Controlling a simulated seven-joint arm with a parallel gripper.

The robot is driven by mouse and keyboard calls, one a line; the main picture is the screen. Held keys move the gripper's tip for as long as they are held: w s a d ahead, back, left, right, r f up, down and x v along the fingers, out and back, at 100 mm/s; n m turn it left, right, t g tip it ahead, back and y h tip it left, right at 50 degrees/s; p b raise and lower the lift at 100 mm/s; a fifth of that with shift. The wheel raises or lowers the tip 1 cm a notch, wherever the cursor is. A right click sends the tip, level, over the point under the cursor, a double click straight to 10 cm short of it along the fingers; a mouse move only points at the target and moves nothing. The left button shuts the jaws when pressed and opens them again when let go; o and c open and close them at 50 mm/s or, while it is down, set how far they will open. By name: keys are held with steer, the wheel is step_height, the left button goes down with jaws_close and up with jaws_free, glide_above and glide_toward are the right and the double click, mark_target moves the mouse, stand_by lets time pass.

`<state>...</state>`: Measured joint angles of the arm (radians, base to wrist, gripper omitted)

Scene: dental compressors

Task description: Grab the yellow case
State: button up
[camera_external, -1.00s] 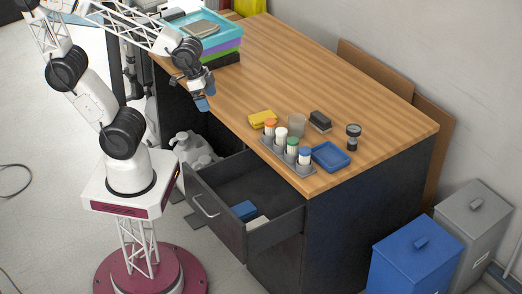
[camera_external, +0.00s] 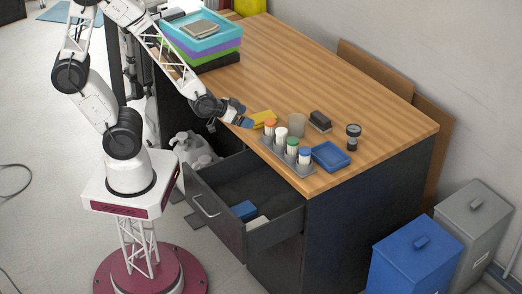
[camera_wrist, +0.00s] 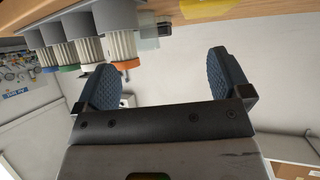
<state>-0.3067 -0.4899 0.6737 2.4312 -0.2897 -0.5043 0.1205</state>
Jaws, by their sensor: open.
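The yellow case (camera_external: 264,118) lies on the wooden desk near its front edge, just left of a rack of capped bottles. It also shows in the wrist view as a yellow patch (camera_wrist: 208,16) at the top edge, partly cut off. My gripper (camera_external: 243,121) is at the desk's front edge, close to the left of the case. In the wrist view my gripper (camera_wrist: 168,80) has its two blue ribbed fingers wide apart with nothing between them. I cannot tell whether a finger touches the case.
The bottle rack (camera_external: 288,158) stands right beside the case, with a clear cup (camera_external: 297,125) behind. A blue tray (camera_external: 331,157) and a dark block (camera_external: 320,121) lie farther right. An open drawer (camera_external: 240,196) juts out below. The middle of the desk (camera_external: 300,65) is clear.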

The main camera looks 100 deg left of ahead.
mark_target(259, 117)
steer(key=a+f+y, duration=0.1)
steer(key=s+a+f+n+y, duration=0.1)
steer(key=a, duration=0.1)
steer(key=s+a+f+y, duration=0.1)
steer(key=shift+s+a+f, duration=0.15)
steer(key=shift+x, duration=1.3)
steer(key=shift+t, duration=0.3)
steer(key=shift+x, duration=2.6)
steer(key=shift+c, duration=0.2)
steer(key=c, duration=1)
